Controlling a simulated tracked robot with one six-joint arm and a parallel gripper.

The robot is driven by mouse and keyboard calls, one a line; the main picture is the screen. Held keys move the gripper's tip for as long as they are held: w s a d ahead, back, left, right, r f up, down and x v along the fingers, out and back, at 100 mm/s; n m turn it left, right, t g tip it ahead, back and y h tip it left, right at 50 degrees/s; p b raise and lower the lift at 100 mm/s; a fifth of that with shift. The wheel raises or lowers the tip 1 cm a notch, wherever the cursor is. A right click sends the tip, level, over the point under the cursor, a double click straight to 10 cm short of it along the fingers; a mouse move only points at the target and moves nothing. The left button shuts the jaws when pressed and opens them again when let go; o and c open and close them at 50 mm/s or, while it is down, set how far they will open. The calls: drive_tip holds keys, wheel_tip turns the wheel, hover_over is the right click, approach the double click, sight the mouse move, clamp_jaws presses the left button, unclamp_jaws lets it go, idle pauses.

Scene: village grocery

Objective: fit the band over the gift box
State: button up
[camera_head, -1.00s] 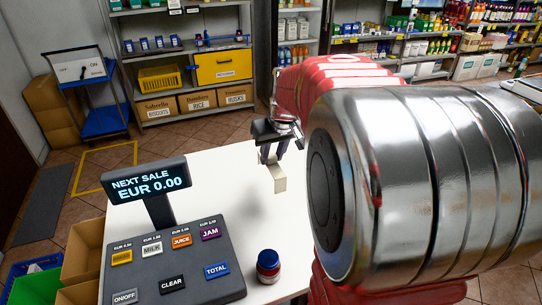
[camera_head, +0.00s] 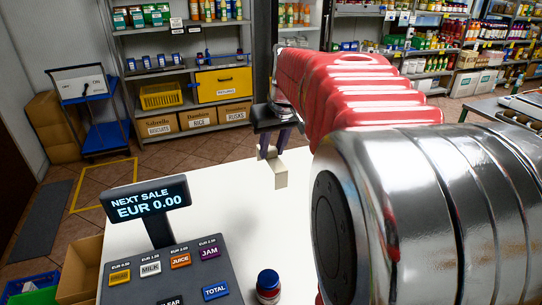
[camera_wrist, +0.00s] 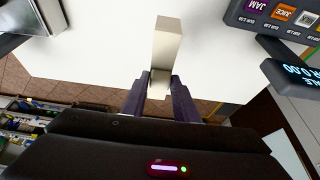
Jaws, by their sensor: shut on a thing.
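My gripper (camera_head: 271,152) is shut on a small cream-coloured piece (camera_head: 280,172), which I take to be the band. It hangs below the fingertips, over the white counter in the head view. In the wrist view, the two dark purple fingers (camera_wrist: 160,80) pinch its near end, and its long pale face (camera_wrist: 167,45) reaches away from them. I cannot tell from here whether it is hollow. No gift box can be made out in either view. My arm covers the right part of the counter in the head view.
The white counter (camera_head: 225,210) is mostly clear. A till (camera_head: 165,270) with a display stands at its front left. A jar with a blue lid (camera_head: 268,284) stands right of the till. A silvery object (camera_wrist: 30,20) shows at the wrist view's upper left. Shelves stand behind.

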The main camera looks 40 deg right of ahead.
drive_tip(key=shift+r, duration=2.2)
